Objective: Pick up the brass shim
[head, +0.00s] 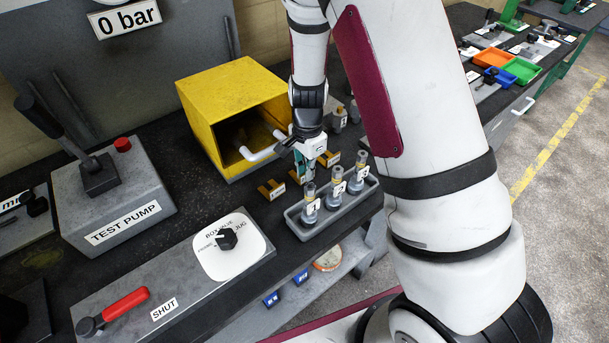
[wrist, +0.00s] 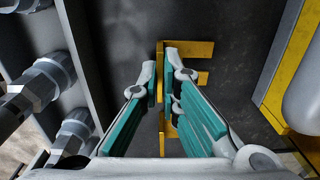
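In the wrist view a flat, slotted brass shim (wrist: 204,49) lies on the dark bench top, its prongs pointing right. My gripper (wrist: 160,80) is over it, with teal-padded fingers on either side of the shim's long bar. A narrow gap shows between the fingers, so it looks open; the right finger hides part of the shim.
A grey tray (head: 307,230) with several metal fittings stands close in front of my gripper. A yellow open box (head: 215,88) with white pipes (head: 262,151) is close behind it. A test pump (head: 120,205) and a selector panel (head: 190,270) stand to the left.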

